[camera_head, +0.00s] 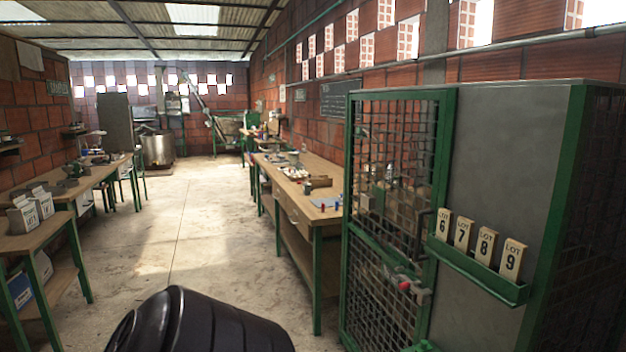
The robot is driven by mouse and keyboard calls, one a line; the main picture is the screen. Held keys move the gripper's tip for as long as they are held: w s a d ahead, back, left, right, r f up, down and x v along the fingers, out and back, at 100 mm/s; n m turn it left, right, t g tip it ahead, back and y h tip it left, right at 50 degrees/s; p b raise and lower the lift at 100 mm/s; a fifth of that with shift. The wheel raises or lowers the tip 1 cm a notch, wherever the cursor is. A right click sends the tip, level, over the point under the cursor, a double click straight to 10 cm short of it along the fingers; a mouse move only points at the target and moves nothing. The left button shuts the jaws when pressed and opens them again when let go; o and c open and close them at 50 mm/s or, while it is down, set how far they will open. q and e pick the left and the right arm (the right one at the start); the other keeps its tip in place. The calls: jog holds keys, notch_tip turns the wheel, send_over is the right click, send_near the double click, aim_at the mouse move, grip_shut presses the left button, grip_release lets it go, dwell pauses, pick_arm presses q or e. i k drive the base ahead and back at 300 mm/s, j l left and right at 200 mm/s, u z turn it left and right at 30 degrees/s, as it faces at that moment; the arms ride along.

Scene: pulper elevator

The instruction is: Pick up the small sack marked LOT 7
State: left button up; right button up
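Two small pale sacks stand upright side by side on the end of the left wooden table, at the left edge of the view. The front sack (24,215) and the sack behind it (43,202) both carry a white label with reddish lettering. Their lot numbers are too small to read. At the right, a green rack on the cage holds upright tags marked LOT 6, LOT 7 (462,235), LOT 8 and LOT 9; these are tags, not sacks. Neither of my grippers is in view.
A green mesh cage (513,150) with a red-handled latch (405,285) stands close at the right. A workbench (292,205) with small items runs behind it. A blue-and-white box (20,290) sits on the left table's lower shelf. The concrete aisle (190,220) between is clear.

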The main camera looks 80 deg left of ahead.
aim_at(44, 202)
jog(key=u, duration=4.05)
jog(key=i+l+z, duration=0.1)
jog(key=i+z, duration=0.35)
jog(key=i, duration=3.5)
jog(key=i+u, duration=0.1)
jog(key=i, duration=0.3)
jog(key=i+l+u, duration=0.1)
jog(key=i, duration=0.3)
jog(key=i+l+u, duration=0.1)
jog(key=i, duration=0.35)
jog(key=l, duration=0.1)
